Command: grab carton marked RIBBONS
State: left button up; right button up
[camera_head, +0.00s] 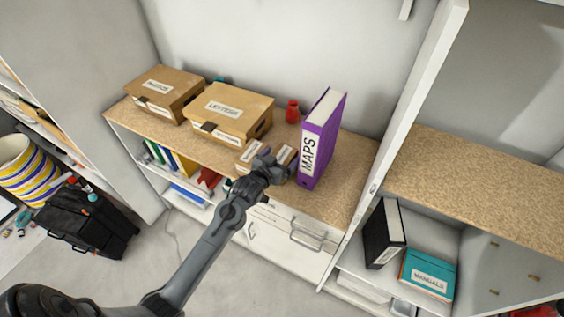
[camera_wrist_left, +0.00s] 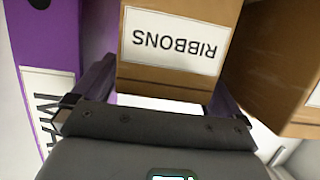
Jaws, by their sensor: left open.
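The carton marked RIBBONS (camera_wrist_left: 172,40) is a small brown box with a white label, upside down in the left wrist view. In the head view it appears to be the small carton (camera_head: 286,153) beside the purple binder, partly hidden by my gripper. My left gripper (camera_head: 273,163) is at its front. In the left wrist view the two fingers of the gripper (camera_wrist_left: 165,82) are apart, one toward each side of the carton. I cannot tell whether they touch it. My right gripper is not in view.
A purple MAPS binder (camera_head: 322,138) stands close on the right of the carton. Another small carton (camera_head: 248,152) is close on the left. The larger LETTERS box (camera_head: 232,108), another box (camera_head: 166,90) and a red object (camera_head: 292,111) stand behind. The shelf top (camera_head: 345,195) is bare at right.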

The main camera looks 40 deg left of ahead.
pick_arm(q)
jog(key=shift+x, duration=0.75)
jog(key=shift+f, duration=0.1)
jog(key=c, duration=1.1)
